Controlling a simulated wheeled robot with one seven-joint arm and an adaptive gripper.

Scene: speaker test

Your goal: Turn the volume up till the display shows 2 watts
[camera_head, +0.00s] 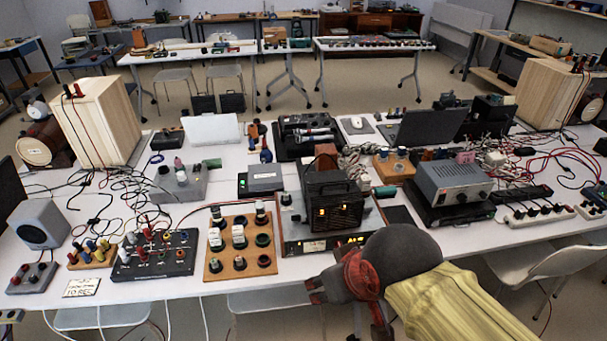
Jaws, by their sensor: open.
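A low unit (305,246) with a small lit amber panel stands at the front middle of the table, partly hidden by my arm. A dark caged box (335,200) with glowing orange spots sits on it. A grey metal box (452,181) with small front controls stands to the right. No watt reading can be made out, and I cannot tell which control is the volume knob. My gripper (320,290) is open and empty at the table's front edge, just in front of the low unit. It touches no knob that I can see.
A wooden board (213,263) with several knobs and a black panel (125,263) lie left of the unit. Wooden speakers (100,118) stand at both sides. A power strip (535,214) and loose cables crowd the right. A chair (560,262) stands at the front right.

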